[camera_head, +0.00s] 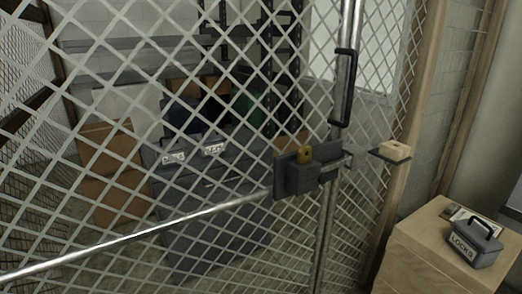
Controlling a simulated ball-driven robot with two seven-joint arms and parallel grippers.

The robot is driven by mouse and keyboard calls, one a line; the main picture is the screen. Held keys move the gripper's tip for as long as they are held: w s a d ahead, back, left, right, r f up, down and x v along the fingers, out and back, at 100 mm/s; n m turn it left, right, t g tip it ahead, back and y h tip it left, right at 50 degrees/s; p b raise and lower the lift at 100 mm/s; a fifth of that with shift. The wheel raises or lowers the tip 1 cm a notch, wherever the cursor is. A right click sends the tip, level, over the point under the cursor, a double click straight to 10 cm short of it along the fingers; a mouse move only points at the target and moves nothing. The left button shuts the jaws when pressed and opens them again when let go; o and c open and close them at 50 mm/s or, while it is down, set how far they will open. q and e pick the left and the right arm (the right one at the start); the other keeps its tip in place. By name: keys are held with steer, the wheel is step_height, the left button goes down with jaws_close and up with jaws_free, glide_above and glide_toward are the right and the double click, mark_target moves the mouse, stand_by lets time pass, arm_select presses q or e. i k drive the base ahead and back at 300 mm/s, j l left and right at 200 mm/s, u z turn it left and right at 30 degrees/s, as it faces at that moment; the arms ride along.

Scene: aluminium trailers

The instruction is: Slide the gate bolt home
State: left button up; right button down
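The mesh gate (346,30) fills most of the view, with a metal upright at its right edge. A dark bolt housing (297,178) is mounted near that upright. A short metal bolt end (337,164) shows at the housing's right side. Right of it, on the wooden post, is a dark bracket with a pale block (393,150). A gap shows between bolt end and bracket. Neither of my grippers is in view.
A black pull handle (345,88) is above the bolt. A metal rail (130,240) slopes across the gate. Cardboard boxes (108,172) and dark cases (215,215) stand behind the mesh.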

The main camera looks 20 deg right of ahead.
mark_target(322, 178)
steer(key=z, duration=1.15)
